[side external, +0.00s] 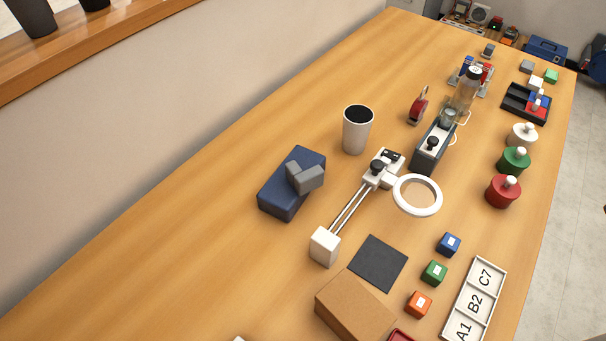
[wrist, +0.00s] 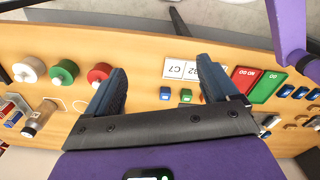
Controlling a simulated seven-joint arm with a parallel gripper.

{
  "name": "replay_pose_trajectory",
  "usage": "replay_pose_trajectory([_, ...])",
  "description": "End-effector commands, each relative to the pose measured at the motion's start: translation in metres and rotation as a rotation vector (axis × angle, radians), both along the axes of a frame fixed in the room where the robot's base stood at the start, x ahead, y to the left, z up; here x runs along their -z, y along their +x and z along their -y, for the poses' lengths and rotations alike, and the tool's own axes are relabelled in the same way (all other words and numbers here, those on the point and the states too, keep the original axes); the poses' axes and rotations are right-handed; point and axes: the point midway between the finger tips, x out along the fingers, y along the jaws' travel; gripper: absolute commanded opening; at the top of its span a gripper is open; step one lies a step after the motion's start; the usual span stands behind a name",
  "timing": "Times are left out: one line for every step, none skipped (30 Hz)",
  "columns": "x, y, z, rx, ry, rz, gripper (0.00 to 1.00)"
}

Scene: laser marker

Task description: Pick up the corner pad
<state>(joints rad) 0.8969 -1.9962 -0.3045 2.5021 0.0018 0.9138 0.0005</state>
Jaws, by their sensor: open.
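A grey angled piece (side external: 305,177), which looks like the corner pad, rests on a dark blue block (side external: 283,200) at the left middle of the table in the side external view. I cannot make out the piece or the blue block in the wrist view. My gripper (wrist: 163,66) shows only in the wrist view. Its two dark fingers are wide apart with nothing held between them. It is above the table, facing the labelled tray (wrist: 173,71) and the small blue (wrist: 165,93) and green (wrist: 186,95) cubes. The grey piece is apart from my gripper.
A white cup (side external: 356,135) and a ring magnifier with a rod stand (side external: 417,195) are right of the blue block. A dark mat (side external: 378,263) and cardboard box (side external: 355,307) lie nearer the front. Red, green and white knobbed pieces line the right edge. The table left of the block is clear.

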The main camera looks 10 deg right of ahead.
Motion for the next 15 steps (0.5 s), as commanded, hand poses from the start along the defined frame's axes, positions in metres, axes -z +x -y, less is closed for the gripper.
replay_pose_trajectory([0.000, 0.000, 0.000, 0.000, 0.000, 0.000, 0.88])
replay_pose_trajectory([0.000, 0.000, 0.000, 0.000, 0.000, 0.000, 0.88])
replay_pose_trajectory([0.000, 0.000, 0.000, 0.000, 0.000, 0.000, 0.88])
replay_pose_trajectory([0.000, 0.000, 0.000, 0.000, 0.000, 0.000, 0.88])
replay_pose_trajectory([0.000, 0.000, 0.000, 0.000, 0.000, 0.000, 0.89])
replay_pose_trajectory([0.000, 0.000, 0.000, 0.000, 0.000, 0.000, 0.89])
replay_pose_trajectory([0.000, 0.000, 0.000, 0.000, 0.000, 0.000, 0.89])
replay_pose_trajectory([0.000, 0.000, 0.000, 0.000, 0.000, 0.000, 0.89])
replay_pose_trajectory([0.000, 0.000, 0.000, 0.000, 0.000, 0.000, 0.89])
replay_pose_trajectory([0.000, 0.000, 0.000, 0.000, 0.000, 0.000, 0.89])
replay_pose_trajectory([0.000, 0.000, 0.000, 0.000, 0.000, 0.000, 0.89])
replay_pose_trajectory([-0.001, 0.001, -0.002, -0.002, 0.000, -0.001, 0.89])
replay_pose_trajectory([-0.001, 0.003, -0.004, -0.005, 0.002, -0.001, 0.89])
replay_pose_trajectory([-0.002, 0.005, -0.007, -0.009, 0.003, -0.004, 0.89])
replay_pose_trajectory([-0.004, 0.009, -0.012, -0.019, 0.005, -0.007, 0.89])
